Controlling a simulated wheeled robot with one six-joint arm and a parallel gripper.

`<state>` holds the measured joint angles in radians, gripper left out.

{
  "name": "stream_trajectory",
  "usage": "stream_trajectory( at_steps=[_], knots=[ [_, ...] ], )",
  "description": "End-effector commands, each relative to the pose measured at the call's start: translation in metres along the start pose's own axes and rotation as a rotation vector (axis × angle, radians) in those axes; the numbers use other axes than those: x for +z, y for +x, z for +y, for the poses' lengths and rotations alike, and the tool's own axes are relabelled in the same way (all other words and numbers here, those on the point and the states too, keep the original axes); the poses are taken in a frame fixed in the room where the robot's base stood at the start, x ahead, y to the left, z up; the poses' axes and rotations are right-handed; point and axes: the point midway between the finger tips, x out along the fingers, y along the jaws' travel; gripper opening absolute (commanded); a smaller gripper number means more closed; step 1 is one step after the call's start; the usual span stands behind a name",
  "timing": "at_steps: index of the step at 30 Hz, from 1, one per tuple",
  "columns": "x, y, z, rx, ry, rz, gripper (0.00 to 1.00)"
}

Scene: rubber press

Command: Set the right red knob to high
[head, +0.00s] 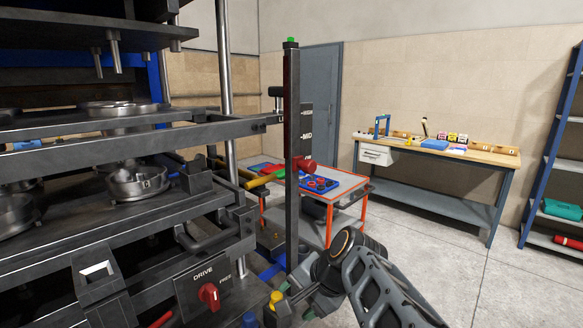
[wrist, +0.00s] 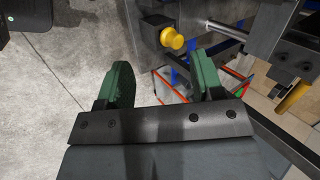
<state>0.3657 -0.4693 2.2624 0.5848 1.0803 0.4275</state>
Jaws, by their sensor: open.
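A red knob (head: 306,166) sits on the dark upright post (head: 292,210) right of the press in the head view. It is at the low end of a label plate (head: 307,120), beside the lowest mark and below MID and the top mark. Another red knob (head: 209,296) is on the DRIVE panel (head: 187,287) at the lower left. My gripper (wrist: 165,72) is open and empty, its green fingers apart. Neither red knob can be made out in the wrist view.
A yellow button (wrist: 172,38) lies ahead between my fingers in the wrist view. The press (head: 130,155) with metal moulds fills the left. An orange-framed cart (head: 329,222) stands behind the post. A workbench (head: 440,160) and blue shelf (head: 557,150) are farther right. The floor between is clear.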

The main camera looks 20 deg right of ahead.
Motion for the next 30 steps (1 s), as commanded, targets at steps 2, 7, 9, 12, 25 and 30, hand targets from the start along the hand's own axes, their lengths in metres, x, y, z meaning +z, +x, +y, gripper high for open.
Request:
stream_trajectory(
  at_steps=[2, 7, 9, 12, 25, 30],
  knots=[
    [-0.026, -0.024, -0.023, -0.162, 0.292, -0.031, 0.61],
    [-0.076, -0.093, -0.066, -0.516, 0.759, -0.170, 0.61],
    [-0.093, -0.122, -0.076, -0.641, 0.883, -0.233, 0.61],
    [-0.112, -0.160, -0.083, -0.783, 1.000, -0.314, 0.61],
    [-0.137, -0.190, -0.117, -0.949, 1.104, -0.430, 0.61],
    [-0.142, -0.170, -0.145, -0.946, 1.105, -0.429, 0.61]
  ],
)
